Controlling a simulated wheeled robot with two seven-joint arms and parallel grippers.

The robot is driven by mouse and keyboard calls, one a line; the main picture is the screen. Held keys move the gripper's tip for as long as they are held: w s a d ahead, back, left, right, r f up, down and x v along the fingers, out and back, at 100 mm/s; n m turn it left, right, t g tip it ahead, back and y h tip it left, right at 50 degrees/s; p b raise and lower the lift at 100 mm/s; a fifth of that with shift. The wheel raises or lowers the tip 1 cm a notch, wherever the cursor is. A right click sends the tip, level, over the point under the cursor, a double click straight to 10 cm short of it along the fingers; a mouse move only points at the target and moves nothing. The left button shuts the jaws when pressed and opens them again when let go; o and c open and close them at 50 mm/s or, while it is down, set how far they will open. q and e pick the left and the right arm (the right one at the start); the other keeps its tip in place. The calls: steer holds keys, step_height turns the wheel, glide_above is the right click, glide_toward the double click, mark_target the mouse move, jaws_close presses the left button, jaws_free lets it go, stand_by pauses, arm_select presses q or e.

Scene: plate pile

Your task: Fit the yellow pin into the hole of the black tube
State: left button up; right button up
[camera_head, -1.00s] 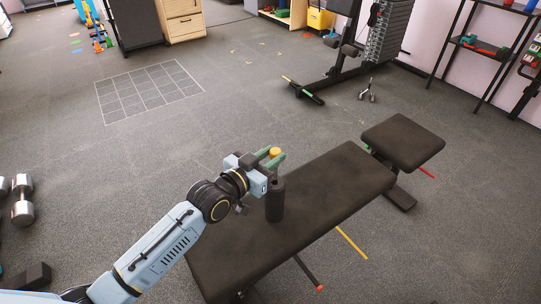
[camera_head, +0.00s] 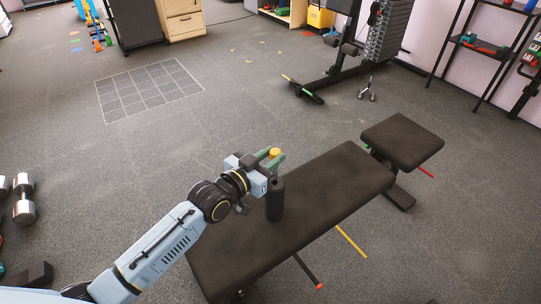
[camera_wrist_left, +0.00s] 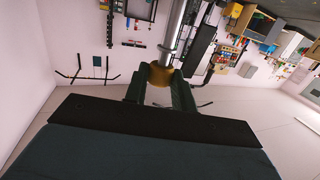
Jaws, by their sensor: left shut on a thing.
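The black tube (camera_head: 274,203) stands upright on the black padded bench (camera_head: 330,196). My left gripper (camera_head: 272,160) is just above the tube's top end. It is shut on the yellow pin (camera_head: 275,153), whose rounded yellow top shows between the green fingers. In the left wrist view the pin (camera_wrist_left: 160,75) sits between the two dark fingers. My right gripper is not in view.
Dumbbells (camera_head: 23,198) lie on the floor at the left. A weight machine (camera_head: 362,45) and a dark shelf rack (camera_head: 490,45) stand at the back right. The bench's right part is clear.

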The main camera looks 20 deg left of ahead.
arm_select(q)
steer(key=shift+p, duration=0.3)
stand_by(0.5)
steer(key=shift+f+b, duration=0.65)
steer(key=shift+f, duration=0.35)
steer(key=shift+f, duration=0.4)
steer(key=shift+f+b, duration=1.75)
steer(key=shift+f, duration=0.65)
steer(key=o, duration=1.1)
steer(key=shift+s, duration=0.15)
